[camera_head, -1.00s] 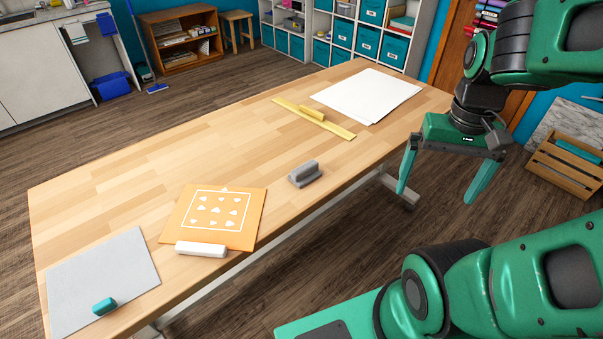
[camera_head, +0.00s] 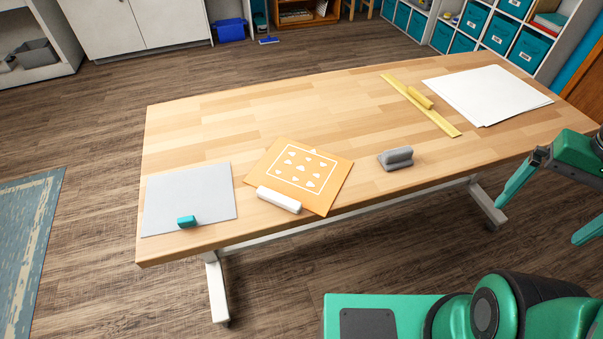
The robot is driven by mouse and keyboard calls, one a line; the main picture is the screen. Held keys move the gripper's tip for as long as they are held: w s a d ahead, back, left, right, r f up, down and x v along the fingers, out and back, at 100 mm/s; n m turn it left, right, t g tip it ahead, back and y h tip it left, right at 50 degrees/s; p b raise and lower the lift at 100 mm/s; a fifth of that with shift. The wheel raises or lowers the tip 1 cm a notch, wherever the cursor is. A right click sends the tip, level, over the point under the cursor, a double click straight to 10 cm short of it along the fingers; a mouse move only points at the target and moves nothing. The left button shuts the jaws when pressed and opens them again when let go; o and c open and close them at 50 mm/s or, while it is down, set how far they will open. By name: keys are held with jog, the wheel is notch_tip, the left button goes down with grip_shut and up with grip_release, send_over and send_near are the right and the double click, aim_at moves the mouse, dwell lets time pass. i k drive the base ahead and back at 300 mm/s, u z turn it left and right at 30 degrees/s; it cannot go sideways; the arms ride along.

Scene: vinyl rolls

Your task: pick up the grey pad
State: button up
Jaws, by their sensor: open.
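The grey pad (camera_head: 395,162), a small block with a rounded grip bar on top, lies near the table's front edge, right of the orange sheet. My gripper (camera_head: 538,223) is at the right edge of the head view, open and empty. Its two green fingers point down and to the left, apart from the pad, in front of the table's right part. Part of the gripper and most of the arm above it are cut off by the picture edge.
Bare wood surrounds the pad.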

aim_at(391, 160)
jog(key=z, duration=0.55)
jog(key=k, duration=1.3)
jog(key=u, duration=0.1)
jog(key=i, duration=1.85)
jog(key=z, duration=0.5)
